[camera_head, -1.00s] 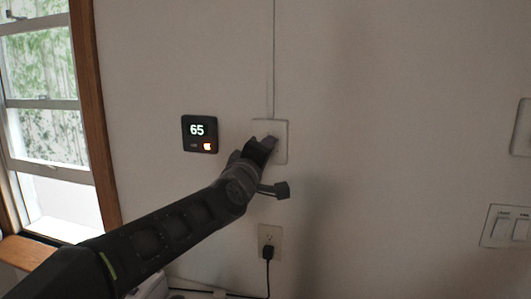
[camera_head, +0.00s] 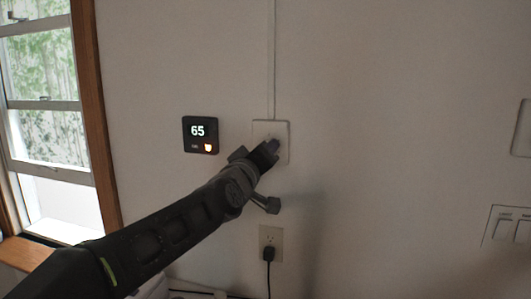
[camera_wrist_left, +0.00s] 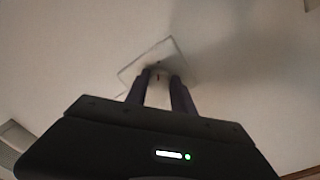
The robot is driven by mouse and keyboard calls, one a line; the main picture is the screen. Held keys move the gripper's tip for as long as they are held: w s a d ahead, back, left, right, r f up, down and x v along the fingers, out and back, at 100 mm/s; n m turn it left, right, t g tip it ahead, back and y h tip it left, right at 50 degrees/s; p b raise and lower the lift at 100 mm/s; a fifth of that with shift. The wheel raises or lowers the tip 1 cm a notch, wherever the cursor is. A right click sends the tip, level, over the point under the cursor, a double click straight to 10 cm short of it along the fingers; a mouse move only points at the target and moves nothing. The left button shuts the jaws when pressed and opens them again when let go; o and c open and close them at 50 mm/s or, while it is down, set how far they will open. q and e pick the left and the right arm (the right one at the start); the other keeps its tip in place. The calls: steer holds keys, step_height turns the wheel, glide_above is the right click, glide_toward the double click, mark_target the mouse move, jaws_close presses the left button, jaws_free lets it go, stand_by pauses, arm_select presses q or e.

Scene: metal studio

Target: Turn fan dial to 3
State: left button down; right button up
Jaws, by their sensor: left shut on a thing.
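The fan dial plate (camera_head: 282,128) is a pale square plate on the wall, with a thin conduit running up from it. My left gripper (camera_head: 272,146) is at the plate and covers its middle. In the left wrist view the plate (camera_wrist_left: 132,71) appears tilted, and the two fingers of my left gripper (camera_wrist_left: 160,78) reach to its centre. They are shut on the dial knob, which is mostly hidden between them. A small red mark shows between the fingertips. The dial's numbers cannot be read. My right gripper is not in view.
A black thermostat (camera_head: 200,134) reading 65 is on the wall left of the plate. An outlet (camera_head: 278,240) with a black plug is below. A switch panel (camera_head: 505,228) is at the right edge. A window (camera_head: 45,110) is at the left. The wall between is clear.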

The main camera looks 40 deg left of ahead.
arm_select(q)
steer(key=c, duration=1.1)
jaws_free()
steer(key=shift+b+v, duration=1.05)
steer(key=shift+v, duration=2.85)
